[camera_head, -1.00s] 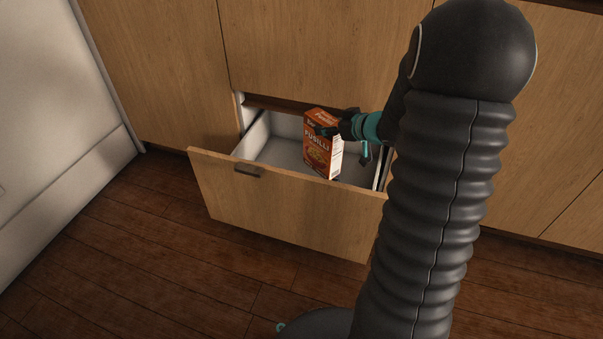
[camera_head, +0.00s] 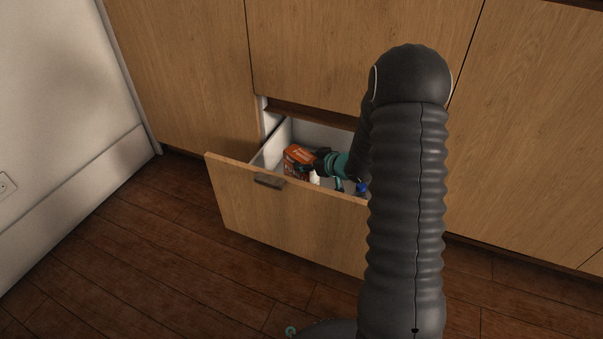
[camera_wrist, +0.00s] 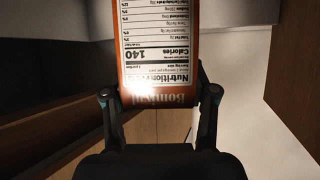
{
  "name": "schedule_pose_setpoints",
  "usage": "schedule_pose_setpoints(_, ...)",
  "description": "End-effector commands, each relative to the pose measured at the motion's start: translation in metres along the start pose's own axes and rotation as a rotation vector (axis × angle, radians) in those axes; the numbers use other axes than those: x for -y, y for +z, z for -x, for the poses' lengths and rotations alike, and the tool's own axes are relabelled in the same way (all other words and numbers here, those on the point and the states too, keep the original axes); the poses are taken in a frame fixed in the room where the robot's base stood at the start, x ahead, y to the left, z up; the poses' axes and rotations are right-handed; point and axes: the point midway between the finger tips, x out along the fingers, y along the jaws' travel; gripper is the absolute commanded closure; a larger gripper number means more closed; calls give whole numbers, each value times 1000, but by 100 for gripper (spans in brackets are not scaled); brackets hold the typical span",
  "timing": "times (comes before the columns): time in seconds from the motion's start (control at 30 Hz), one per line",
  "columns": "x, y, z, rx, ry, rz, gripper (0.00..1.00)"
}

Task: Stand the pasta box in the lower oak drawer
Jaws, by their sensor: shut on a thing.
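The orange pasta box (camera_head: 300,155) is inside the open lower oak drawer (camera_head: 290,218), behind its front panel. Its top shows above the panel and its lower part is hidden by it. The box looks roughly upright. My gripper (camera_head: 321,163) is shut on the upper part of the box. In the wrist view the box (camera_wrist: 158,45) shows its nutrition label between the two fingers of my gripper (camera_wrist: 160,95). Whether the base touches the drawer floor cannot be seen.
A small white item (camera_head: 315,178) and a blue item (camera_head: 362,189) show in the drawer near the box. Closed oak fronts (camera_head: 310,50) stand above and beside the drawer. A white appliance or wall (camera_head: 60,80) is at left. The wooden floor (camera_head: 150,240) is clear.

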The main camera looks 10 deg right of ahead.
Motion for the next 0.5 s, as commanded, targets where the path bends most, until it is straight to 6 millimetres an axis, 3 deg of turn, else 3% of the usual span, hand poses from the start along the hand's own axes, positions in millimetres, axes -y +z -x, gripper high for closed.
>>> schedule_pose_setpoints(0.03,0,1,-12,-1,-3,2,100)
schedule_pose_setpoints(0.2,-2,0,-34,-2,-2,2,100)
schedule_pose_setpoints(0.37,-2,1,-40,-2,-1,1,100)
schedule_pose_setpoints(0.5,-2,14,-46,-1,-2,-1,100)
